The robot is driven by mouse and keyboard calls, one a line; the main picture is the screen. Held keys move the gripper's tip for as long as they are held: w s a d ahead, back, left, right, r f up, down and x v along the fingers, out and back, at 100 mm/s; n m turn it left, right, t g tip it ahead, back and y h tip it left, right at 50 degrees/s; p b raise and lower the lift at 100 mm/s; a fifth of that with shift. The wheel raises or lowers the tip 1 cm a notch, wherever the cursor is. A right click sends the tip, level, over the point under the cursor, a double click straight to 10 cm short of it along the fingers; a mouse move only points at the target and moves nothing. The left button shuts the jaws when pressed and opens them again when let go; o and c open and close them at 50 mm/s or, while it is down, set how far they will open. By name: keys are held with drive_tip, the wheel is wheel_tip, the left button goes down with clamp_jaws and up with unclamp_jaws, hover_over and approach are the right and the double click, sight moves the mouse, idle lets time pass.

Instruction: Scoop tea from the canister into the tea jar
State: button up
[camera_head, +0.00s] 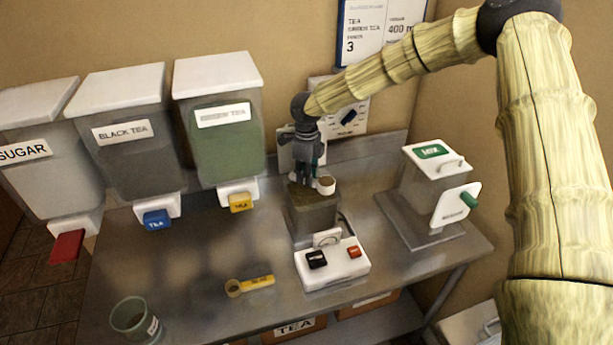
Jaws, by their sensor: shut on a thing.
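My gripper (304,172) points down over a grey, open-topped square container (313,218) with dark green contents. It is shut on a scoop, whose small white bowl with a tan inside (326,186) shows to the right of the fingers at the container's rim. I cannot tell whether the bowl touches the rim. The fingers hide most of the handle. The square container stands behind or on a white scale (333,264). A grey canister with a white lid and green label (430,175) stands to the right. I cannot tell which vessel is the tea jar.
Lidded dispensers for sugar (45,150), black tea (125,145) and green tea (222,140) hang at the left. A yellow-handled scoop (250,285) and a labelled cup (135,318) are on the metal table (210,265). Wall signs (380,30) hang behind. The table's front middle has free room.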

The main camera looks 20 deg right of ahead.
drive_tip(key=shift+r+p, duration=0.9)
drive_tip(key=shift+r, duration=0.6)
